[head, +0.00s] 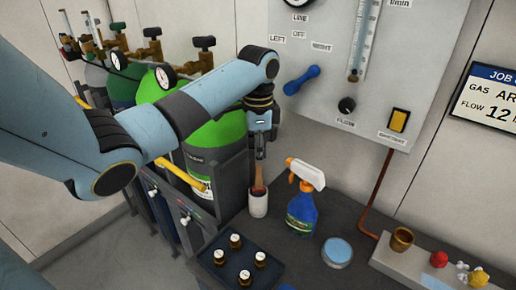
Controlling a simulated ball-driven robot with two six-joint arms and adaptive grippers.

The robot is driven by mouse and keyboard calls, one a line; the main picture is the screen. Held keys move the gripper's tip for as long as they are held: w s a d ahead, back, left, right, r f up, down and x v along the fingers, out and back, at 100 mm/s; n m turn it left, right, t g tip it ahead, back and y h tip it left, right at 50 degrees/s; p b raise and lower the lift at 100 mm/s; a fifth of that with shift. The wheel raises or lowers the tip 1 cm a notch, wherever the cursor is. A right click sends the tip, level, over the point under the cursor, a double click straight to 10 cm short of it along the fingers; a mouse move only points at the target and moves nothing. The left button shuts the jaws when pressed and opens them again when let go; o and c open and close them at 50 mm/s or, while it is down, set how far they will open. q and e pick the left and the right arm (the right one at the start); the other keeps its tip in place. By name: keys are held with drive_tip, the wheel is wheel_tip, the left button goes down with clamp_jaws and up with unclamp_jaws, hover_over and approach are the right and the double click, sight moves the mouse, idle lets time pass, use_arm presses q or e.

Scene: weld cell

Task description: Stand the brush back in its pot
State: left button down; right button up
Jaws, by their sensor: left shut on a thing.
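The white pot (258,204) stands on the dark bench, left of the blue spray bottle. The brush (258,178) is upright, its reddish-brown lower part showing at the pot's mouth; its lower end appears to be inside the pot, hidden by the wall. My left gripper (259,155) points down above the pot and is shut on the brush's upper part. The fingers hide the top of the brush. My right gripper does not show.
A blue spray bottle (302,208) with an orange-and-white head stands close right of the pot. A round blue-topped tin (337,251) is nearer the front. Green gas cylinders (215,130) stand behind a rack at left.

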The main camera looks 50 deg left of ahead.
use_arm(q)
drive_tip(key=c, duration=1.4)
unclamp_jaws()
drive_tip(key=shift+o, duration=0.2)
wheel_tip(320, 180, up, 8)
drive_tip(key=shift+f, duration=0.25)
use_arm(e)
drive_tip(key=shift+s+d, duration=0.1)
